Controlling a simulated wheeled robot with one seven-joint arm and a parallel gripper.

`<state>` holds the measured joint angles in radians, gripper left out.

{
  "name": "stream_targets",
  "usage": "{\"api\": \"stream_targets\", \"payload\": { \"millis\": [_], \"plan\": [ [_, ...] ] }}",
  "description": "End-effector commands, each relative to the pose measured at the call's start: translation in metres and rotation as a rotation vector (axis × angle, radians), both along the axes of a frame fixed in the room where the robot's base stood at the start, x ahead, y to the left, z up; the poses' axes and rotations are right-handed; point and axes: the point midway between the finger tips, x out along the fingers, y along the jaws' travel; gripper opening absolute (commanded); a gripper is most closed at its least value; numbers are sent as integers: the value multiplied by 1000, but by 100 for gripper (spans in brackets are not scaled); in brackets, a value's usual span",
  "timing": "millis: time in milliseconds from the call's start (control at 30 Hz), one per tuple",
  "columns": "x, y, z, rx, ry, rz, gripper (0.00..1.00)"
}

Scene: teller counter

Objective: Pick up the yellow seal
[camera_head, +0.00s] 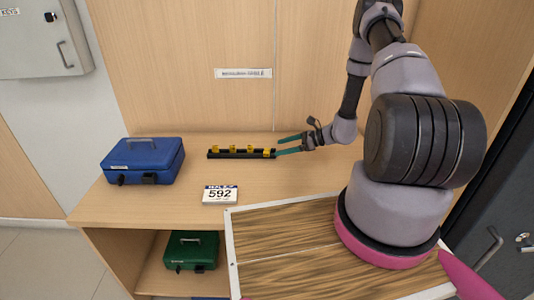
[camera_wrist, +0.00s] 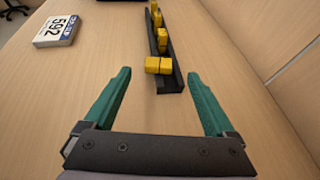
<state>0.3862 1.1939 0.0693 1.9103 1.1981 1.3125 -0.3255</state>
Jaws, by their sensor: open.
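Several yellow seals stand in a row in a black rack (camera_head: 224,155) on the counter. The nearest yellow seal (camera_wrist: 158,65) lies across the near end of the rack in the wrist view; in the head view it is the rightmost one (camera_head: 268,153). Another yellow seal (camera_wrist: 162,40) stands just behind it. My gripper (camera_head: 279,145) has its two green fingers apart and empty, at the right end of the rack. In the wrist view the fingers (camera_wrist: 160,85) point toward the nearest seal, one on either side of the rack's near end, with the seal ahead between them.
A blue cash box (camera_head: 143,160) stands at the left of the counter. A white number block reading 592 (camera_head: 220,195) lies in front of the rack. A green box (camera_head: 191,251) sits on the shelf below. The wall with a label strip (camera_head: 243,73) rises behind.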

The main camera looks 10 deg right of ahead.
Motion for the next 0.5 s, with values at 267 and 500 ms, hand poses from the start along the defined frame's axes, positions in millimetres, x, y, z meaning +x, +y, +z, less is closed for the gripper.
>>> {"api": "stream_targets", "payload": {
  "millis": [267, 500],
  "plan": [
    [11, 34, -13, 1, 0, 3, 90],
    [16, 47, -19, 0, -1, 0, 90]
  ]
}}
